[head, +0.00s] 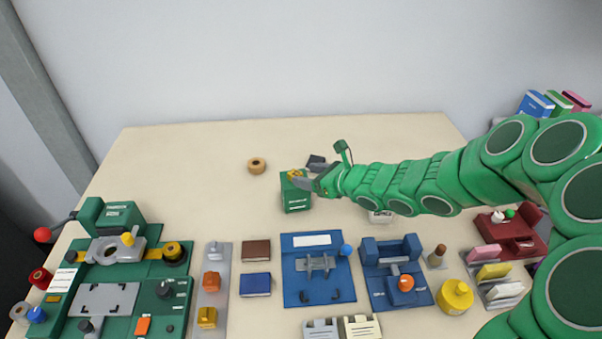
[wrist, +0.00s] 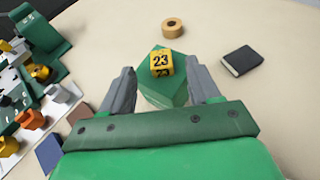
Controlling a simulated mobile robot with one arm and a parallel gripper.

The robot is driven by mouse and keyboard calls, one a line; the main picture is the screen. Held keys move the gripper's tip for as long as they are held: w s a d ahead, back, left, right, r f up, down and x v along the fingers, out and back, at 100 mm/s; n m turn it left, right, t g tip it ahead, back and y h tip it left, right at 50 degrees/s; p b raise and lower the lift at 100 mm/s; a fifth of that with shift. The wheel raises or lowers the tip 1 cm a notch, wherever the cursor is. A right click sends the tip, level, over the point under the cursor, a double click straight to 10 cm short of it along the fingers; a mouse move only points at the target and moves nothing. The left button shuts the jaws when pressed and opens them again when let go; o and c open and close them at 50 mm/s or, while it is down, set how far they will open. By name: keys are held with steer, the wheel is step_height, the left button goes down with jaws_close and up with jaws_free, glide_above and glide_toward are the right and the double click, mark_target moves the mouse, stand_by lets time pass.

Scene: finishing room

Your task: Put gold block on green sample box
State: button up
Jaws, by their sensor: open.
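The gold block (wrist: 160,64), marked 23, rests on top of the green sample box (wrist: 153,90) in the wrist view. In the head view the block (head: 294,174) shows at the upper part of the green box (head: 296,199). My gripper (wrist: 165,88) is open. Its two grey fingers stand apart on either side of the green box, with the block beyond and between them. I see gaps between the fingers and the block. In the head view my gripper (head: 303,182) partly covers the area beside the block.
A tape roll (head: 257,165) and a black notebook (wrist: 242,60) lie beyond and to the right of the box. Blue fixtures (head: 316,269), two small books (head: 255,267) and a green machine (head: 115,270) fill the front. The back of the table is clear.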

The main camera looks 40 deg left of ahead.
steer(key=v, duration=0.7)
steer(key=shift+d, duration=0.25)
steer(key=shift+r, duration=0.1)
